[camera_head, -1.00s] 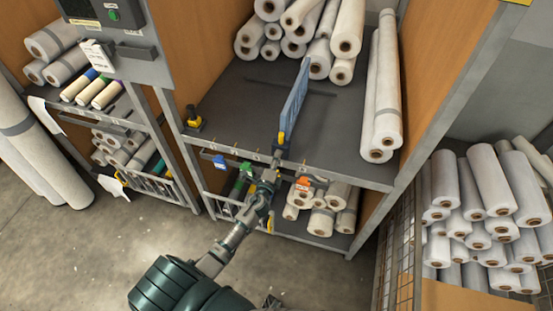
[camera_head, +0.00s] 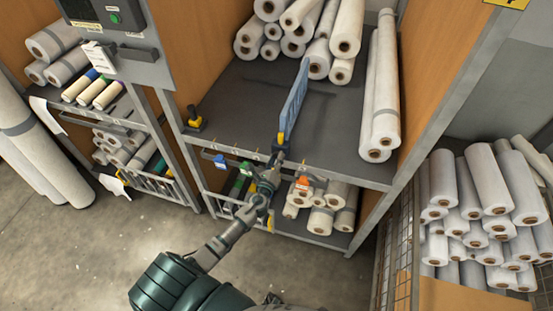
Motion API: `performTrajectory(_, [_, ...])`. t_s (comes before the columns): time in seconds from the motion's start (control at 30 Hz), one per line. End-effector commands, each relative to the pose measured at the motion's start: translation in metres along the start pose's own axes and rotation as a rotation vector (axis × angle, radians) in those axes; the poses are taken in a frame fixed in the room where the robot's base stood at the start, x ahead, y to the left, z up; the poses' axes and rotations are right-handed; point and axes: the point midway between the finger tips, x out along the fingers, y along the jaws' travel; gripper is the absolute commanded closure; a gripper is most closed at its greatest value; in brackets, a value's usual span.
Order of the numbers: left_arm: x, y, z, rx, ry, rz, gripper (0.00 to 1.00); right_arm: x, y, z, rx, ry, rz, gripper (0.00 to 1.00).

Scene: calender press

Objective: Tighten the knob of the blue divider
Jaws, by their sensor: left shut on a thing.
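The blue divider (camera_head: 294,97) stands upright on the dark shelf (camera_head: 236,112), running from the shelf's front edge toward the back. Its yellow and dark foot (camera_head: 281,141) sits at the front edge. My left gripper (camera_head: 276,160) is at the front of this foot, shut on the knob there. The knob itself is mostly hidden by the fingers. My left arm reaches up to it from the bottom of the picture. My right gripper is not in view.
White rolls (camera_head: 343,28) are stacked at the shelf's back, and long rolls (camera_head: 383,100) lean at its right. A yellow and black piece (camera_head: 193,118) stands at the left.

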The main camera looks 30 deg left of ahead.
Motion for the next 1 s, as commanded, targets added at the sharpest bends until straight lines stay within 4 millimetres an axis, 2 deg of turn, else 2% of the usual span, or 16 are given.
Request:
performTrajectory(0.03, [-0.0034,0.0064,-0.0074,0.008,0.014,0.011,0.96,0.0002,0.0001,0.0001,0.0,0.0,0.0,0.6])
performTrajectory(0.47, [-0.0034,0.0065,-0.0078,0.017,0.014,0.011,0.96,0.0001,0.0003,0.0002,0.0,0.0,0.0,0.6])
performTrajectory(0.5, [-0.0034,0.0065,-0.0079,0.017,0.014,0.011,0.59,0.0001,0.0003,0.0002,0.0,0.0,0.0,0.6])
performTrajectory(0.6, [-0.003,0.0057,-0.0069,0.017,0.012,0.01,0.36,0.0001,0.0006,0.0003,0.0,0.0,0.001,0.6])
performTrajectory(0.87, [-0.0017,0.0032,-0.0037,0.016,0.007,0.005,0.36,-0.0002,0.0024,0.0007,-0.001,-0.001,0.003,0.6])
performTrajectory(1.0, [-0.0092,0.003,-0.0035,0.015,0.006,0.005,0.36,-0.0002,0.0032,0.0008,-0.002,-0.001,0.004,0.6])
